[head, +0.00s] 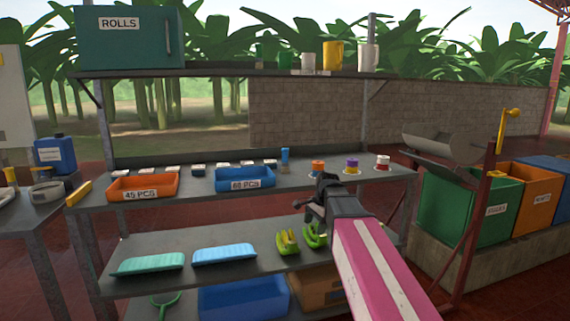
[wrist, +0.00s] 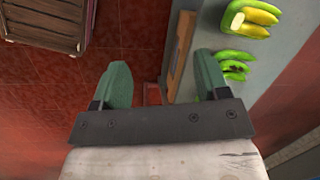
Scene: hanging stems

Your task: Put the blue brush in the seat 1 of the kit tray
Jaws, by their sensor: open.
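A small upright blue item (head: 285,154) stands at the back of the middle shelf, right of the blue bin; it may be the blue brush, but it is too small to be sure. I cannot tell which thing is the kit tray. A ribbed light blue tray-like piece (head: 224,254) and a ribbed teal one (head: 150,263) lie on the lower shelf; no seat numbers are readable. My gripper (head: 308,203) is in front of the shelves, below and right of the blue item. In the wrist view my gripper (wrist: 160,75) is open, with nothing between its green fingers.
An orange bin (head: 143,187) and a blue bin (head: 245,178) sit on the middle shelf (head: 200,204), with several small pale pieces behind. Colored spools stand at its right. Green-and-yellow bananas (head: 287,242) lie on the lower shelf. A wooden crate (wrist: 48,22) is on the red floor.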

